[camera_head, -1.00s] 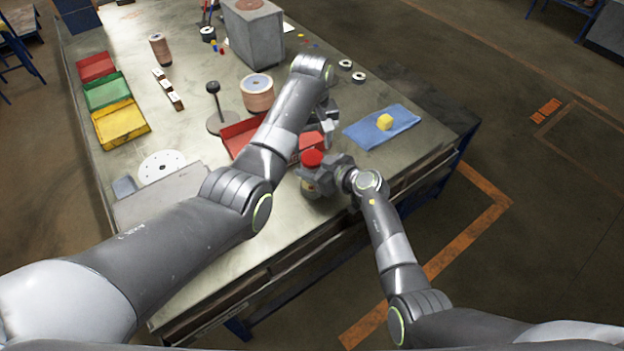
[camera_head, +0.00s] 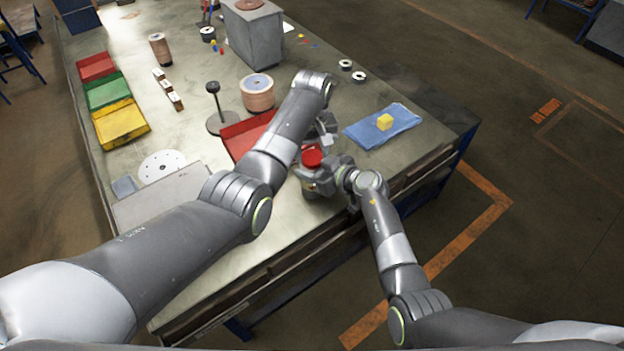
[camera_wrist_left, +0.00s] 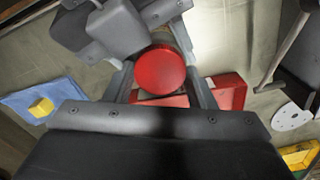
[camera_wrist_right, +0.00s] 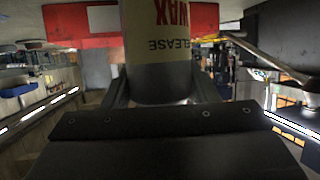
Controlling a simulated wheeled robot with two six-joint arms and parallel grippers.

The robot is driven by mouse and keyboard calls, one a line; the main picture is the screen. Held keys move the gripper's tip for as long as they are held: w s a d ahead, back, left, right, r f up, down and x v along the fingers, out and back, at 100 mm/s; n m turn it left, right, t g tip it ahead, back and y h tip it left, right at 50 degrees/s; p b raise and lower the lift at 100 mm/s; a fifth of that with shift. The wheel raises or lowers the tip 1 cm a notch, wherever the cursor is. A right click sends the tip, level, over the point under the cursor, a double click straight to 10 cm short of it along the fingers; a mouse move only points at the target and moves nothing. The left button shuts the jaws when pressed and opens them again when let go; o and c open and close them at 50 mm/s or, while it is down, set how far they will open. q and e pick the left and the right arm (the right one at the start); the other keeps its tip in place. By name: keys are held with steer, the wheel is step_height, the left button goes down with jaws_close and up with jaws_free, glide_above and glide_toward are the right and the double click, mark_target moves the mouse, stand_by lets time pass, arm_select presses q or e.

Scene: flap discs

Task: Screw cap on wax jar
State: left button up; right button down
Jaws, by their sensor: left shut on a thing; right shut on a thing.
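The wax jar (camera_head: 309,186) stands at the table's near right edge, its pale label reading "RELEASE WAX" in the right wrist view (camera_wrist_right: 165,48). My right gripper (camera_head: 322,181) is shut around the jar's body. The red round cap (camera_head: 312,157) is at the top of the jar. In the left wrist view the cap (camera_wrist_left: 161,70) lies between the fingers of my left gripper (camera_wrist_left: 163,85), which is shut on it. The join between cap and jar is hidden, so I cannot tell how tightly it sits.
A red tray (camera_head: 236,136) lies just left of the jar, partly behind my left arm. A blue cloth (camera_head: 402,130) with a yellow block (camera_head: 384,122) lies to the right. A dark-knobbed stand (camera_head: 213,88) and a copper spool (camera_head: 257,93) are further back.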

arm_select(q)
steer(key=shift+m, duration=1.6)
steer(key=o, duration=1.1)
steer(key=shift+r, duration=0.15)
steer(key=shift+r, duration=2.15)
steer(key=shift+c, duration=0.5)
